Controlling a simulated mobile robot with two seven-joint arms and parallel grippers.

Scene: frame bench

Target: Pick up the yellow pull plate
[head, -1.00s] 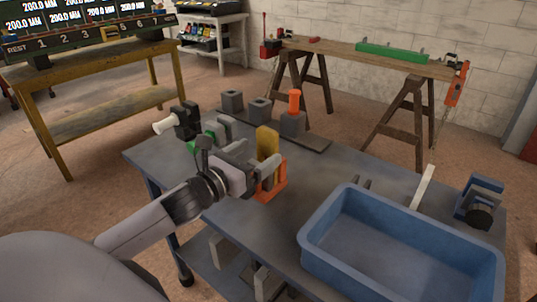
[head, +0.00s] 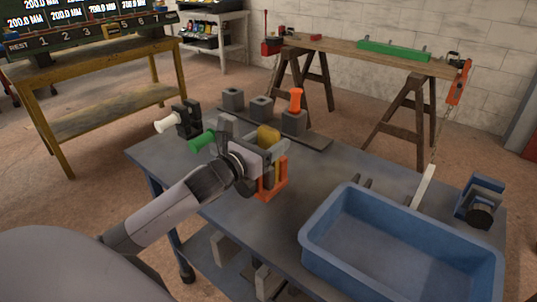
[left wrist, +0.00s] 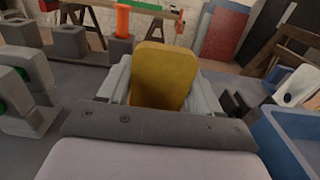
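The yellow pull plate (head: 268,136) stands upright in an orange holder (head: 268,190) on the grey bench. It also shows large in the left wrist view (left wrist: 163,75), its broad face towards the camera. My left gripper (head: 274,153) is at the plate, one finger on each side of it. In the left wrist view the two fingers (left wrist: 160,92) look open, with a narrow gap at the plate's right edge. The plate's lower part is hidden behind the gripper and holder. My right gripper is in neither view.
A blue bin (head: 320,240) stands at the bench's front right. A white-handled part (head: 168,123) and a green handle (head: 203,140) stand left of my gripper. Grey blocks with an orange peg (head: 296,100) stand behind.

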